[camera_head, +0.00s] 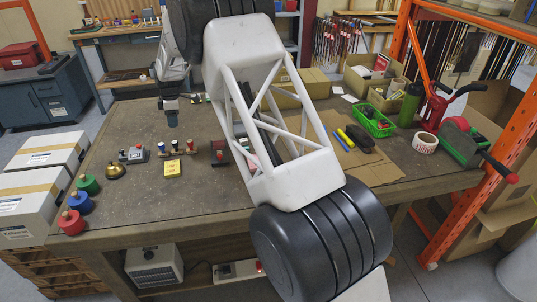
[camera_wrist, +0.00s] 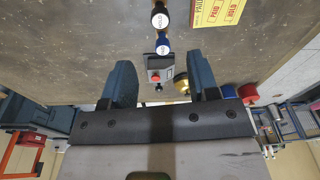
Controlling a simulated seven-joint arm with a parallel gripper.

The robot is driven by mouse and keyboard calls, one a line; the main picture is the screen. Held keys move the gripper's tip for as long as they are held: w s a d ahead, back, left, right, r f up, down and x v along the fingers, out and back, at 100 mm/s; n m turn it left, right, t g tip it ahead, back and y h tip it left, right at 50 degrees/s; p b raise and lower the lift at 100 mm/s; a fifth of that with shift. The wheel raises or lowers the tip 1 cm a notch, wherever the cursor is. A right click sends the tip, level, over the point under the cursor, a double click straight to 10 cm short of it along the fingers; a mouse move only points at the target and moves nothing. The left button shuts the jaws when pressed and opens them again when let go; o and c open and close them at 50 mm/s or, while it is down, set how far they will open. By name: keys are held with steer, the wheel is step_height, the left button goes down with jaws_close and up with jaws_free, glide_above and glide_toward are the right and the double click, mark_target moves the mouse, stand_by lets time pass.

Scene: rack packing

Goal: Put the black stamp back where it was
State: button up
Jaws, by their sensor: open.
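My gripper (camera_wrist: 162,80) is open and empty above the table, its two blue-grey fingers spread apart. In the camera_head view it is at the far side of the table (camera_head: 172,118). A short row of small stamps (camera_head: 175,146) stands near the table's middle left. In the camera_wrist view, a dark stamp with a pale labelled top (camera_wrist: 159,17) is at the upper edge, with a blue-banded stamp (camera_wrist: 163,44) below it. The dark one may be the black stamp; I cannot tell for sure. A yellow card (camera_head: 173,169) lies in front of the row.
A grey device with a red button (camera_head: 132,154) and a brass bell (camera_head: 116,172) are left of the row. Green, blue and red knobbed weights (camera_head: 80,201) line the left edge. A dark red item (camera_head: 219,153) stands right of the row. A green basket (camera_head: 372,121) is farther right.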

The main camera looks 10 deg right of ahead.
steer(key=s+d+r+m+t, duration=0.1)
steer(key=s+d+r+m, duration=0.4)
steer(key=s+d+r, duration=0.8)
steer(key=s+d+r+m+t, duration=0.1)
steer(key=s+d+r+m, duration=0.4)
steer(key=s+d+r, duration=0.7)
steer(key=s+d+f+m, duration=0.2)
steer(key=s+d+m, duration=0.1)
steer(key=s, duration=1)
steer(key=s+d+f+m+h, duration=0.1)
steer(key=s+d+f+m, duration=0.1)
steer(key=s, duration=1.1)
steer(key=s+d+f+m+t, duration=0.1)
steer(key=s+d+f+m, duration=0.2)
steer(key=s, duration=1)
steer(key=d+m, duration=0.2)
steer(key=d, duration=0.1)
steer(key=shift+s+d, duration=0.25)
steer(key=shift+s, duration=0.15)
steer(key=shift+h, duration=0.3)
